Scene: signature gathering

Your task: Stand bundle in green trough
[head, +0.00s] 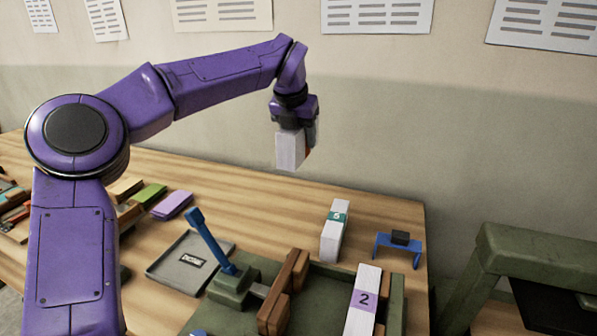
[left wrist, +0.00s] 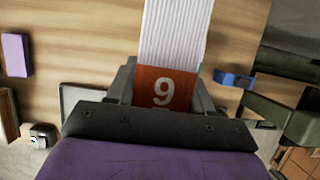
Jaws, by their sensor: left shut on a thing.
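My left gripper (head: 294,124) is shut on a white paper bundle (head: 290,150) and holds it upright, high above the table's back edge. In the left wrist view the bundle (left wrist: 178,32) has a red-orange band with the number 9, between the fingers of my left gripper (left wrist: 165,88). The green trough (head: 320,300) is at the bottom of the head view, below and apart from the held bundle. A bundle with a lilac band numbered 2 (head: 357,322) is in the trough's right part. The trough's near end is cut off. My right gripper is not in view.
A bundle with a teal band numbered 5 (head: 331,240) stands on the table behind the trough. A small blue stand (head: 412,246) is to its right. A blue lever (head: 208,240), wooden blocks (head: 285,285) and a grey tray (head: 165,265) are near the trough.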

